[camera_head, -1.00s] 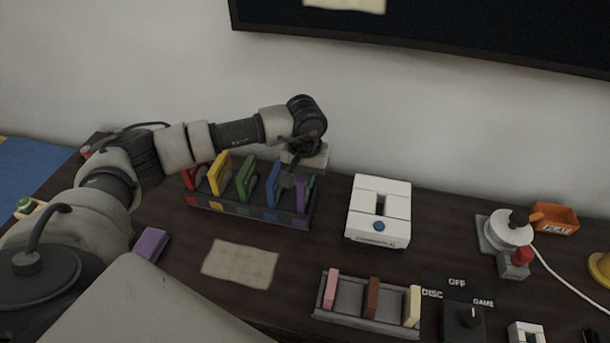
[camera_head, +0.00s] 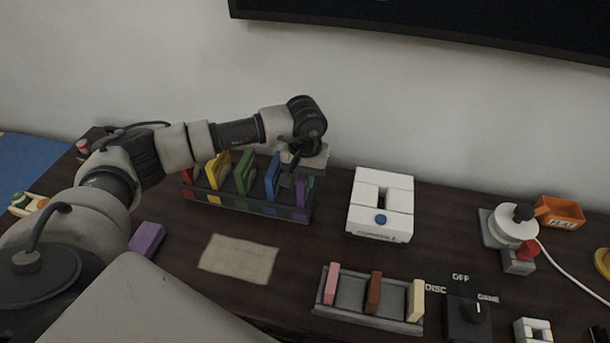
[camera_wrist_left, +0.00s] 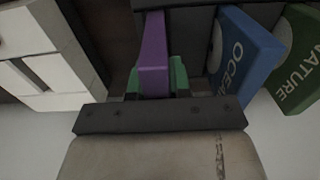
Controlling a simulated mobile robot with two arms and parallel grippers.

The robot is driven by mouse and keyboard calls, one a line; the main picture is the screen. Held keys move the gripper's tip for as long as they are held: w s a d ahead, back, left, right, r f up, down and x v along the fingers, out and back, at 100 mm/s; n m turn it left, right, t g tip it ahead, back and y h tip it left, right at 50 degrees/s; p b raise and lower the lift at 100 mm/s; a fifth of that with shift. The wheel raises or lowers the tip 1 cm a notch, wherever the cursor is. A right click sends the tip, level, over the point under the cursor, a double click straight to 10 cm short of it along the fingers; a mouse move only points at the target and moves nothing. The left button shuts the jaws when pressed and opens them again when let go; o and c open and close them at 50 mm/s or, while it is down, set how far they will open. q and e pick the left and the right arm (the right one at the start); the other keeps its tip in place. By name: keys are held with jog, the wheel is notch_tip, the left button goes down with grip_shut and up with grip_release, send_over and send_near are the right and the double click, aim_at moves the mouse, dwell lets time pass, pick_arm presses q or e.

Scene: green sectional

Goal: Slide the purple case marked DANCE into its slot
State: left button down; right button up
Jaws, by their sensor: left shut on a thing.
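A purple case (camera_head: 301,190) stands upright at the right end of the dark rack (camera_head: 240,205), in line with the purple-marked slot. It also shows in the left wrist view (camera_wrist_left: 154,50), between the green fingertips of my left gripper (camera_wrist_left: 156,80). My left gripper (camera_head: 301,176) is shut on this case from above. No DANCE lettering is readable, and the case's lower end and seating depth are hidden. Beside it stand a blue case (camera_wrist_left: 245,52) marked OCEAN and a green case (camera_wrist_left: 295,60) marked NATURE. My right gripper is not in view.
Yellow (camera_head: 217,170) and red (camera_head: 188,172) cases stand farther left in the rack. Another purple block (camera_head: 147,239) lies on the table near my arm. A white console (camera_head: 382,205) stands right of the rack. A paper sheet (camera_head: 238,258) lies in front.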

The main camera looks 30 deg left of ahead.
pick_arm(q)
jog(key=shift+f+b, duration=0.35)
jog(key=shift+f, duration=0.15)
jog(key=c, duration=1)
grip_release()
jog(key=shift+o, duration=0.2)
jog(key=shift+r, duration=0.1)
notch_tip(320, 180, up, 11)
jog(key=shift+f+b, duration=0.15)
jog(key=shift+b, duration=0.2)
jog(key=shift+f, duration=0.1)
